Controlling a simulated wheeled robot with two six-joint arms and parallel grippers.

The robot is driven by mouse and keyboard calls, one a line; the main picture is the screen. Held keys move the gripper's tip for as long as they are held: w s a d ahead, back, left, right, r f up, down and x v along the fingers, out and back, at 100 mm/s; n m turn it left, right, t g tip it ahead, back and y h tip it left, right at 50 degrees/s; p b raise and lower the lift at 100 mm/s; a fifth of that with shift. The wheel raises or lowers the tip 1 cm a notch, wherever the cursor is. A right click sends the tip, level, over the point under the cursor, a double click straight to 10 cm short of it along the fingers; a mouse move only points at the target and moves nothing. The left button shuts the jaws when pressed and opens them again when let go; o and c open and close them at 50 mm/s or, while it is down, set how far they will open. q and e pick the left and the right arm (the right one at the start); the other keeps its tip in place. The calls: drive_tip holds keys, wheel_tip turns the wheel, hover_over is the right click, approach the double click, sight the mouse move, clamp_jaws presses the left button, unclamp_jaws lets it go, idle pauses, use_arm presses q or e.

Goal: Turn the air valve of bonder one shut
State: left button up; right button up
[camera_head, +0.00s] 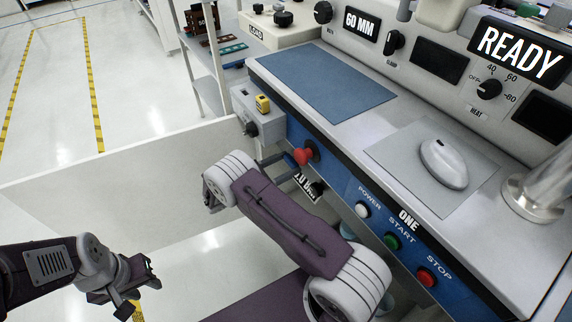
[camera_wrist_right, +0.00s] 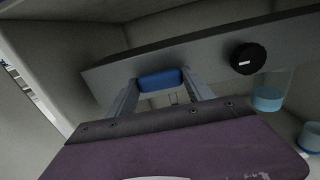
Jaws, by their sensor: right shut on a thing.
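Bonder one is the grey and blue machine with the ONE label (camera_head: 408,221) on its blue front panel. My right gripper (camera_head: 279,161) is at the left end of that panel, just beside a red knob. In the right wrist view its two fingers (camera_wrist_right: 160,88) stand on either side of a blue valve handle (camera_wrist_right: 160,79) and are shut on it. The handle lies roughly crosswise, along the grey panel. In the head view the handle is mostly hidden by my gripper. My left gripper (camera_head: 128,287) hangs empty over the floor at lower left; its jaw opening is unclear.
A red knob (camera_head: 303,156) and a black knob (camera_head: 318,188) sit close to my right gripper. The wrist view shows a black knob (camera_wrist_right: 248,58) and a bottle of blue liquid (camera_wrist_right: 269,98). A white panel (camera_head: 120,185) stands left; power, start and stop buttons (camera_head: 393,241) line the front.

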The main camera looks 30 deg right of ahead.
drive_tip(key=m, duration=0.8)
drive_tip(key=shift+m, duration=0.4)
drive_tip(key=m, duration=0.4)
drive_tip(key=shift+m, duration=2.3)
drive_tip(key=o, duration=1.4)
